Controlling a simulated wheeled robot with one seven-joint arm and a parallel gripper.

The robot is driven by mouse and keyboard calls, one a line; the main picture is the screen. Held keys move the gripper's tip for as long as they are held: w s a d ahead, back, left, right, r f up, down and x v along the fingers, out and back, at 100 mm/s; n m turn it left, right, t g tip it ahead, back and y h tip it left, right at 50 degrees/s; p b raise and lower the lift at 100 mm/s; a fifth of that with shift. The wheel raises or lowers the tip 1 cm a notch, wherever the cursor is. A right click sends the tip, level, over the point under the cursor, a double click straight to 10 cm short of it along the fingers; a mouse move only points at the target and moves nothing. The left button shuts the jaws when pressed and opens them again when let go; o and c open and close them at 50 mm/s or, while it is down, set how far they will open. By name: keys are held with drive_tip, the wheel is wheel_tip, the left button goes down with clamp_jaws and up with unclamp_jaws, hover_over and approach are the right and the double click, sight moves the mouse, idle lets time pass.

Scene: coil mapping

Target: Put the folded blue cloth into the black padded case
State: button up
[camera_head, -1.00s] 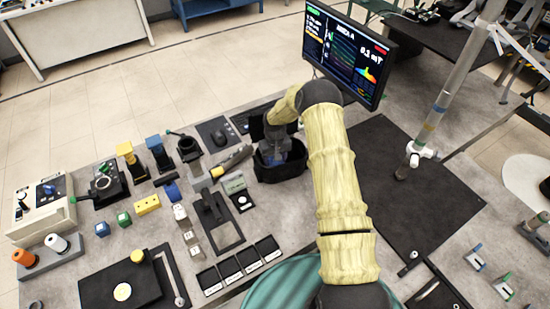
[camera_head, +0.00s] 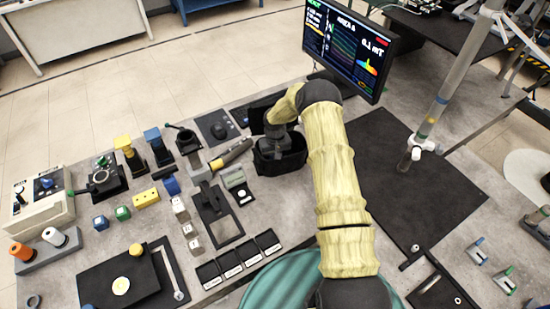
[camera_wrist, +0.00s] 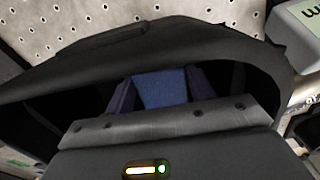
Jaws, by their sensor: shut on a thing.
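The black padded case (camera_head: 292,163) stands open on the grey table below the monitor. It also fills much of the wrist view (camera_wrist: 60,72), where its dark rim arches around my gripper. My gripper (camera_wrist: 161,92) reaches down into the case opening and is shut on the folded blue cloth (camera_wrist: 160,88), which shows between the two dark fingers. In the head view my gripper (camera_head: 273,148) is inside the case mouth and hides the cloth. The case floor is in shadow, so I cannot tell whether the cloth touches it.
The monitor (camera_head: 352,45) stands behind the case. A black mat (camera_head: 410,190) lies to the right. Left of the case are a grey-and-yellow handheld tool (camera_head: 231,155), small blocks and a row of black trays (camera_head: 238,258). A perforated pale surface (camera_wrist: 190,15) shows beyond the case.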

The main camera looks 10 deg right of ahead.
drive_tip(key=o, duration=1)
drive_tip(key=shift+r, duration=0.15)
wheel_tip(320, 180, up, 17)
drive_tip(key=b, duration=0.4)
drive_tip(key=shift+r, duration=0.1)
drive_tip(key=s+r+t, duration=0.1)
drive_tip(key=s+r, duration=0.1)
drive_tip(key=s, duration=0.8)
drive_tip(key=s+r, duration=0.3)
drive_tip(key=s, duration=0.6)
drive_tip(key=s+r+m+t, duration=0.1)
drive_tip(key=s+r, duration=0.2)
drive_tip(key=s, duration=0.7)
drive_tip(key=shift+s+a+t, duration=0.3)
drive_tip(key=shift+s+a, duration=0.05)
